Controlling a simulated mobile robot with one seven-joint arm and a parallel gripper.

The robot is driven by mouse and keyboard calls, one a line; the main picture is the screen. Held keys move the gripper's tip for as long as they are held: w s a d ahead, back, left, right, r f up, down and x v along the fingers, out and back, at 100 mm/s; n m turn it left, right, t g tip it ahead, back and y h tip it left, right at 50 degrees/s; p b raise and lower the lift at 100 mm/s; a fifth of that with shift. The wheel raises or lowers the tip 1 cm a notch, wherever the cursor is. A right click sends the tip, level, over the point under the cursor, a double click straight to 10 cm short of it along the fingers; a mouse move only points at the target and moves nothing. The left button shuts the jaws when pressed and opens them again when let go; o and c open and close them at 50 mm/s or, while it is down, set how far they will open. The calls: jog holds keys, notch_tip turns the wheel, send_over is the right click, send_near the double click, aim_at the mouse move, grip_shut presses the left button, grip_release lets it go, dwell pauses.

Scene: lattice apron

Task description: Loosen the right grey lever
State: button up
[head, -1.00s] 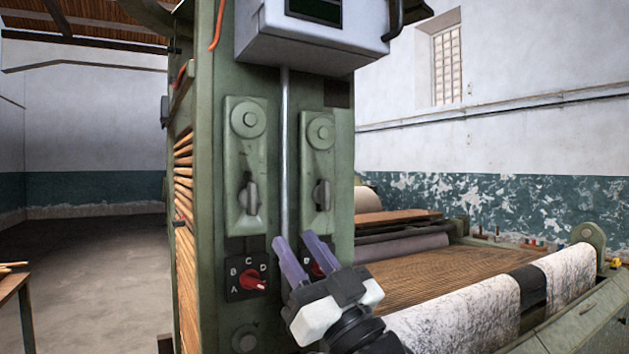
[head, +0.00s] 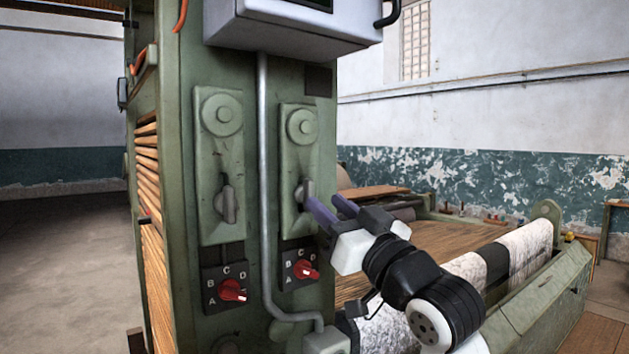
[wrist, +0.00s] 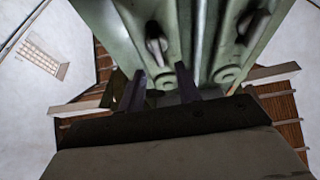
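The right grey lever (head: 304,192) stands about upright on its green plate on the machine's column. In the wrist view, which looks upside down, it is the left one of two levers (wrist: 156,42). My gripper (head: 322,204) is just right of and slightly below this lever in the head view, its two purple fingers pointing at it. The fingers are apart with nothing between them. In the wrist view the lever lies beyond the fingertips (wrist: 160,70), roughly in line with the gap. I cannot tell whether a finger touches it.
A left grey lever (head: 228,204) sits on a similar plate (head: 220,160). Red rotary switches (head: 232,290) (head: 305,270) are below the plates. A grey conduit (head: 263,180) runs between them, under a grey box (head: 290,25). A fabric-covered machine bed (head: 520,250) extends right.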

aim_at(312, 190)
jog(key=p+x, duration=0.1)
jog(key=x, duration=0.4)
jog(key=c, duration=0.7)
